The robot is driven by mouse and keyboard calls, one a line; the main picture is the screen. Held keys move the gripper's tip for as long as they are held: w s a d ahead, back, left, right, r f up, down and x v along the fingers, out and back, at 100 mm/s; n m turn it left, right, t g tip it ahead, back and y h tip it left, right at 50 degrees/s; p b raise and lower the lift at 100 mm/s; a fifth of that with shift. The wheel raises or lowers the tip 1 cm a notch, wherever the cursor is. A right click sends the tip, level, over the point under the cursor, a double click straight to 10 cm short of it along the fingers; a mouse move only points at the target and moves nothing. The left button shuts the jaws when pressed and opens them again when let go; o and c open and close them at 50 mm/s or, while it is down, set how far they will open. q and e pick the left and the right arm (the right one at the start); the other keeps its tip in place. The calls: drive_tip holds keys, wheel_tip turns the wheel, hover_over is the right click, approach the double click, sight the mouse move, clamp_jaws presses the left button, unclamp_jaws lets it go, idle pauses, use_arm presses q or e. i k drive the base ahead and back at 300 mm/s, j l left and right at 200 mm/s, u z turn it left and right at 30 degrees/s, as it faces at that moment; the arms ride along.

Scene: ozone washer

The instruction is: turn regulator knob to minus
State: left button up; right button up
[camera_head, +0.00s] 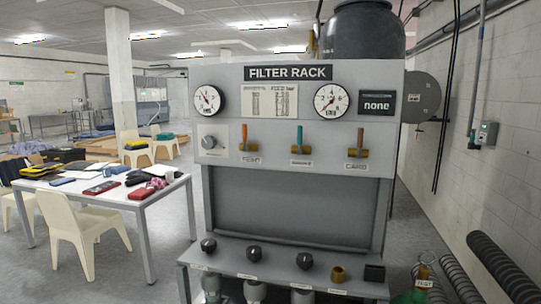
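The filter rack (230,82) stands in front of me, a grey panel with its name on a dark plate. A round grey knob (209,142), which looks like the regulator knob, sits on a pale plate at the left of the panel. Any plus or minus marks by it are too small to read. A gauge (208,100) is above the knob and a second gauge (331,101) is further right. Neither of my grippers shows in this view.
Three valves with orange (245,135), teal (299,138) and brown (360,140) handles stand right of the knob. A low shelf (228,264) with dark caps juts out below. A cluttered white table (148,204) and chair (80,230) are left; black corrugated hoses (500,265) lie right.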

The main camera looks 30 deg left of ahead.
sight(209, 142)
drive_tip(key=u, duration=0.95)
